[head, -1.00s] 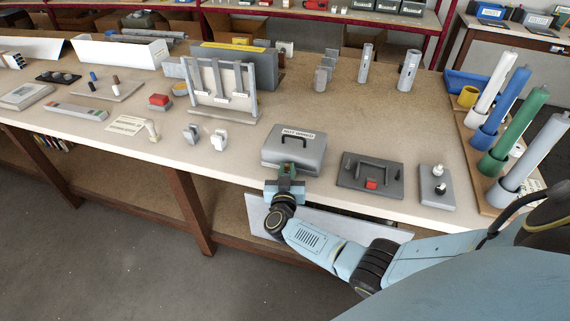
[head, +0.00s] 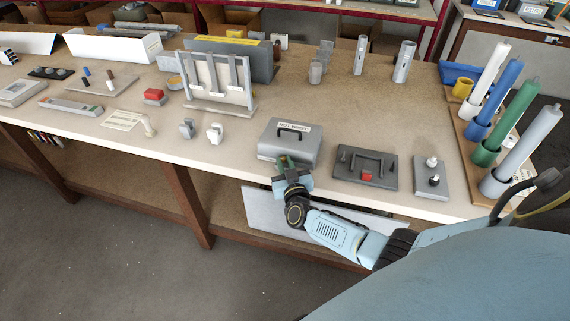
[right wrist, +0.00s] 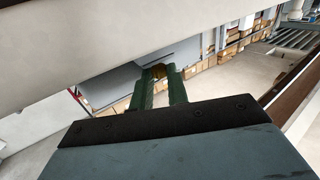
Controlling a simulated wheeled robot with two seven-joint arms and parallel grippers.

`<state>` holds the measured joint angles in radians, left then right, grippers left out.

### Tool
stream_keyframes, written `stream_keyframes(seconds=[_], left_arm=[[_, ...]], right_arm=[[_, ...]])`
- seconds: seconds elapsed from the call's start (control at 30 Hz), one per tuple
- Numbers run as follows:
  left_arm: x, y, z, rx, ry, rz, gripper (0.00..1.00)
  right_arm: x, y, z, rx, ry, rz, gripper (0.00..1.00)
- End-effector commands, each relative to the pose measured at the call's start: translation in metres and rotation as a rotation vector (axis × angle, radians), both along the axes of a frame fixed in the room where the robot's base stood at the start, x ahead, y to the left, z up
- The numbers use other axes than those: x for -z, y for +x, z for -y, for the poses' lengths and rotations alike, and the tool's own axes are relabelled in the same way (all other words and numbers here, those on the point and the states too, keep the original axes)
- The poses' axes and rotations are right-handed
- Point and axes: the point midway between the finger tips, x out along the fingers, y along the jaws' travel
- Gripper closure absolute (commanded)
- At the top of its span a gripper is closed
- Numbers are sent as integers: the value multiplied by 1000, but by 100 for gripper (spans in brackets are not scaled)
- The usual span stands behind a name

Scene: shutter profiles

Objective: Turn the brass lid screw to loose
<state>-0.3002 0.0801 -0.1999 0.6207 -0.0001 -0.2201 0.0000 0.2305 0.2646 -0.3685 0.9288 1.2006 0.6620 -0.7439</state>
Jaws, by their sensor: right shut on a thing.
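A grey metal box (head: 305,153) with a black handle and a white label on its lid stands near the front edge of the workbench. My right gripper (head: 283,161) is at the front face of the box, and its green fingers reach toward it. In the right wrist view the fingers (right wrist: 159,73) are shut on a small brass screw (right wrist: 158,71), of which only a little shows between the tips. In the head view the gripper hides the screw. I see no left gripper.
Right of the box lie a dark plate with a handle and red block (head: 366,175) and a grey plate with two knobs (head: 433,180). Coloured tubes (head: 500,100) stand at the far right. Two small white-grey pieces (head: 214,132) stand to the left.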

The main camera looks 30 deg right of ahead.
Motion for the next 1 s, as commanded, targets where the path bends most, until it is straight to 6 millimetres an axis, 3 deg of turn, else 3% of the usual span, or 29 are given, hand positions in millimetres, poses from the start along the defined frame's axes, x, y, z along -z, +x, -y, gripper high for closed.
stream_keyframes(seconds=[0.03, 0.07, 0.23, 0.63, 0.77, 1.0], left_arm=[[0, 0, 0, 0, 0, 0, 64], [0, 0, 0, 0, 0, 0, 64], [0, 0, 0, 0, 0, 0, 64], [1, 0, 0, 0, 0, 0, 64], [5, 0, 0, 0, 0, 0, 64], [28, 0, 0, 0, 0, 0, 64]], right_arm=[[2, -1, -1, -1, -1, -4, 100], [2, -1, -1, -1, -1, -4, 83], [1, -1, 0, 0, 0, -3, 62], [0, 1, -1, 50, 2, 0, 62], [1, 3, -5, 154, 4, 2, 62], [4, 6, -10, 400, 3, 1, 62]])
